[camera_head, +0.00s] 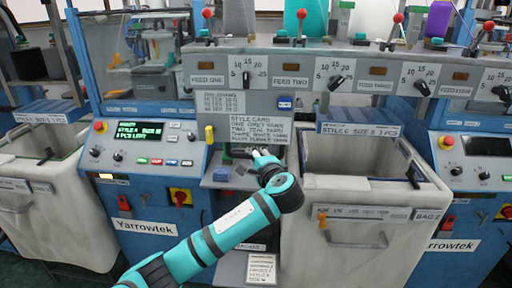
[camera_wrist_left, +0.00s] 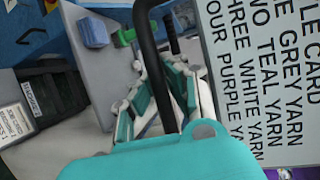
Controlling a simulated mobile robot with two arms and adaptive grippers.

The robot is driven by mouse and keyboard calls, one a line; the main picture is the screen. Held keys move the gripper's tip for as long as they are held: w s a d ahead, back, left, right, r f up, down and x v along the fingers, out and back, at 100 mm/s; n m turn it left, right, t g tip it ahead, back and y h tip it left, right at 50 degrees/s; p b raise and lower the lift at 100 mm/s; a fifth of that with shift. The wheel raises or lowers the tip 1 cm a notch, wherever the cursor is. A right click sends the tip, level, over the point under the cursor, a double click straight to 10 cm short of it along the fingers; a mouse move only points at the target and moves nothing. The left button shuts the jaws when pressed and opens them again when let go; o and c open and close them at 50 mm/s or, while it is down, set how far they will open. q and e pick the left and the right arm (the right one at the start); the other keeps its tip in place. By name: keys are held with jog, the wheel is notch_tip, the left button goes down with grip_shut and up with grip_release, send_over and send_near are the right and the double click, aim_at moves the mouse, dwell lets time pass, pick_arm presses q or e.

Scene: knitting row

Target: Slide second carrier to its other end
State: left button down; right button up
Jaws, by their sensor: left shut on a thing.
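My left gripper (camera_head: 258,154) reaches in below the style card, at the front of the middle machine. In the left wrist view its fingers (camera_wrist_left: 172,62) are closed around a thin dark rod (camera_wrist_left: 171,36). A black curved bar (camera_wrist_left: 150,55) crosses in front of the fingers in that view. The fingertips are small and partly hidden in the head view. I cannot tell from the labels which part is the second carrier. My right gripper is not in view.
The style card (camera_head: 258,127) hangs just above the gripper and shows close by on the right in the left wrist view. An open grey bin (camera_head: 362,185) stands to the right. A blue control panel (camera_head: 145,143) is at left. Red-knobbed levers (camera_head: 302,14) line the top ledge.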

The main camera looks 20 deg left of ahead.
pick_arm(q)
notch_tip(320, 180, down, 22)
jog(key=b, duration=0.9)
jog(key=shift+s+f+b, duration=0.15)
jog(key=shift+b, duration=0.2)
jog(key=shift+d, duration=0.1)
jog(key=c, duration=1.7)
grip_release()
jog(key=shift+o, duration=0.7)
jog(key=shift+r, duration=0.25)
jog(key=v, duration=1.2)
